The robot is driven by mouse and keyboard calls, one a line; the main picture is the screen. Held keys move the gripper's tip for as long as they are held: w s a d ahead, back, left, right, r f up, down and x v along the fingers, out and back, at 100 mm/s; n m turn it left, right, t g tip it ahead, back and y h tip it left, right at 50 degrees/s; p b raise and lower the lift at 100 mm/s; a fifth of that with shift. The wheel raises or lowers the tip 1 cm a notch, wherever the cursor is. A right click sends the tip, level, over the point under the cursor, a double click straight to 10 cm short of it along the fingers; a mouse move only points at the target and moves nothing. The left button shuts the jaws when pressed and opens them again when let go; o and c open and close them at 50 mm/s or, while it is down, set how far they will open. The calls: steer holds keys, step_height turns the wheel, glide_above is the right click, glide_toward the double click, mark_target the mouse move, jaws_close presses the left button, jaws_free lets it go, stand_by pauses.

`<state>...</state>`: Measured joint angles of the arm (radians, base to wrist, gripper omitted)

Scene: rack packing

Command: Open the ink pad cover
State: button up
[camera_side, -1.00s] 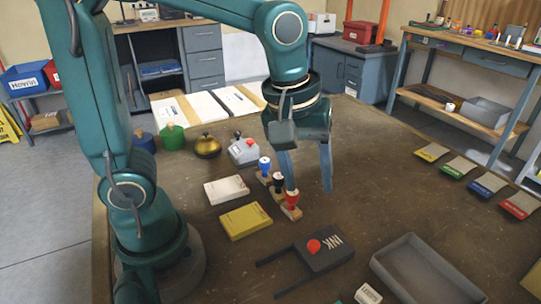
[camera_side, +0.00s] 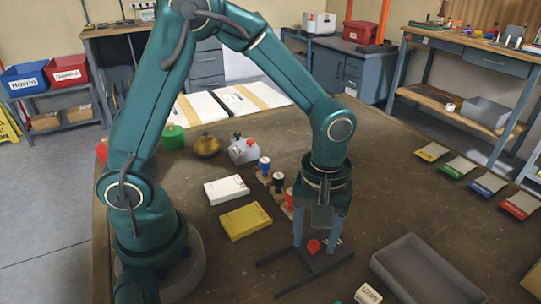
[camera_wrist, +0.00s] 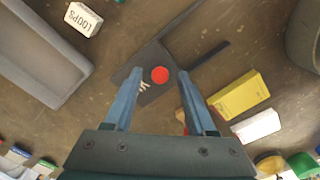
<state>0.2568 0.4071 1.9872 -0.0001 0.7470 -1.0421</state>
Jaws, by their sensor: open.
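The ink pad (camera_side: 327,262) is a dark flat box with white INK lettering and a red knob (camera_side: 313,246) on its cover. It lies on the table, with two dark rails (camera_side: 277,257) reaching left from it. The cover looks closed. My gripper (camera_side: 318,240) is above the ink pad, pointing down, with its fingers open and apart on either side of the knob. The wrist view shows the ink pad (camera_wrist: 143,78) and knob (camera_wrist: 160,75) between and beyond the blue fingers (camera_wrist: 160,92). I cannot tell the exact height of the fingertips above the cover.
A grey tray (camera_side: 412,238) lies to the right and a small labelled block (camera_side: 367,295) in front. Yellow (camera_side: 246,222) and white (camera_side: 226,190) boxes lie to the left. Several stamps (camera_side: 278,183) stand just behind.

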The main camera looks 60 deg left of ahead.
jaws_close()
stand_by(1.4)
